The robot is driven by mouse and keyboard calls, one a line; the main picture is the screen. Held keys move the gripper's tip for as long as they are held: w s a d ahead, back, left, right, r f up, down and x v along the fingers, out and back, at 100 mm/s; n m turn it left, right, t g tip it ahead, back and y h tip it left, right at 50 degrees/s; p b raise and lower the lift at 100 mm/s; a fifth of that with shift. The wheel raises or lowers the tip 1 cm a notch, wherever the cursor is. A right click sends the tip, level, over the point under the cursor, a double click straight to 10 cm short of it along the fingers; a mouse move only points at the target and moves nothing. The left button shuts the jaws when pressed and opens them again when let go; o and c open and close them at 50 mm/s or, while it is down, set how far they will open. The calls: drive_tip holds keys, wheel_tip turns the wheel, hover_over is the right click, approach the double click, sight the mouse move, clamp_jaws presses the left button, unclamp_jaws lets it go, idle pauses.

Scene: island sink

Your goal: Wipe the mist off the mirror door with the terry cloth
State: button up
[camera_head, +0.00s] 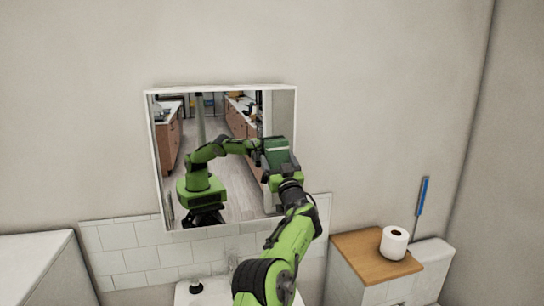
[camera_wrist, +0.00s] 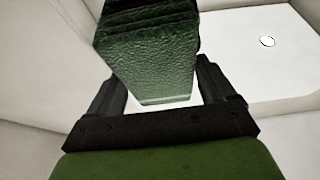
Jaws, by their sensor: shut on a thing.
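The mirror door (camera_head: 235,190) is a white-framed rectangle on the wall, reflecting the room and my green arm. No clear patch of mist shows in it. My gripper (camera_head: 283,172) is in front of the mirror's lower right part. It is shut on the dark green, folded terry cloth (camera_wrist: 153,55), which shows between the two black fingers in the wrist view. In the head view the cloth (camera_head: 279,150) overlaps the mirror's right side; whether it touches the glass I cannot tell. My arm hides the mirror's lower right corner.
Below the mirror are white tiles (camera_head: 140,250) and a sink partly behind my arm. At right, a toilet roll (camera_head: 394,242) stands on a wooden top (camera_head: 358,250). A white cabinet (camera_head: 35,268) is at left.

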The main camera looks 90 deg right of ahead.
drive_tip(key=shift+f, duration=0.15)
drive_tip(key=b, duration=0.2)
drive_tip(key=shift+s+a+f+b, duration=0.1)
drive_tip(key=shift+a+f+b, duration=0.2)
drive_tip(key=shift+a+b, duration=0.05)
drive_tip(key=a+b, duration=0.2)
drive_tip(key=b, duration=0.1)
drive_tip(key=s+a+b, duration=0.1)
drive_tip(key=a+b, duration=0.1)
drive_tip(key=shift+b, duration=0.4)
drive_tip(key=shift+a+r+b, duration=0.3)
drive_tip(key=shift+a+b, duration=0.05)
drive_tip(key=shift+a, duration=0.15)
drive_tip(key=a+b, duration=0.3)
drive_tip(key=shift+s, duration=0.35)
